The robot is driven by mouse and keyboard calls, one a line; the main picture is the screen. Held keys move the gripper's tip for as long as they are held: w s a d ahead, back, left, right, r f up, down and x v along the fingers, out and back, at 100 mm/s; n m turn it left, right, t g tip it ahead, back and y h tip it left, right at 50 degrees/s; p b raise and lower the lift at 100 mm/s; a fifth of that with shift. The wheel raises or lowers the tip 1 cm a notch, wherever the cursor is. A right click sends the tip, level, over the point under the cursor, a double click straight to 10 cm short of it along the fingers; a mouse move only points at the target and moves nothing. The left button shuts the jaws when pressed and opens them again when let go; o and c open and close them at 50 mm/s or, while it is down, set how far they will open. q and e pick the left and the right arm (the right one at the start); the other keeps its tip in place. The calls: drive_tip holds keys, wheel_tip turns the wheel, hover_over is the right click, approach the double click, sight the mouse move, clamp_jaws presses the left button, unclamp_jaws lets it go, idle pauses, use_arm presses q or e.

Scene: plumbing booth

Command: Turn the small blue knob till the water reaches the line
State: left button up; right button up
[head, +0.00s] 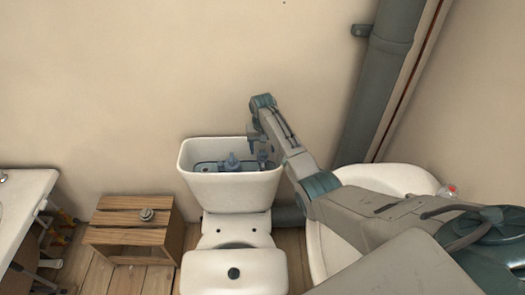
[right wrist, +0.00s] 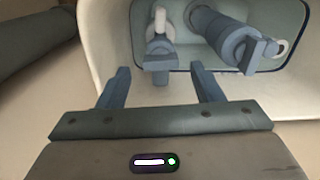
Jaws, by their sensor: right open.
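The white toilet tank (head: 230,190) stands open against the wall. Inside are two blue-grey valve assemblies. The thicker one (head: 231,161) is near the middle; it also shows in the right wrist view (right wrist: 235,42). The slimmer one (head: 262,160) is by the tank's right end, with a small blue knob (right wrist: 158,62) at its top in the right wrist view. My right gripper (head: 253,138) is above the right part of the tank. In the right wrist view its fingers (right wrist: 162,82) are open and empty, apart from the knob. I cannot make out the water line. My left gripper is out of view.
The toilet seat lid (head: 235,272) is in front of the tank. A wooden crate (head: 130,230) stands to the left, with a small metal part (head: 147,214) on it. A white basin (head: 400,178) and a grey pipe (head: 375,85) are to the right.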

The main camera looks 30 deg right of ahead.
sight(262, 156)
drive_tip(key=shift+f, duration=0.9)
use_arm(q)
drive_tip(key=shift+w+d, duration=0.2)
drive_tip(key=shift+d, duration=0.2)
use_arm(e)
drive_tip(key=shift+f, duration=0.25)
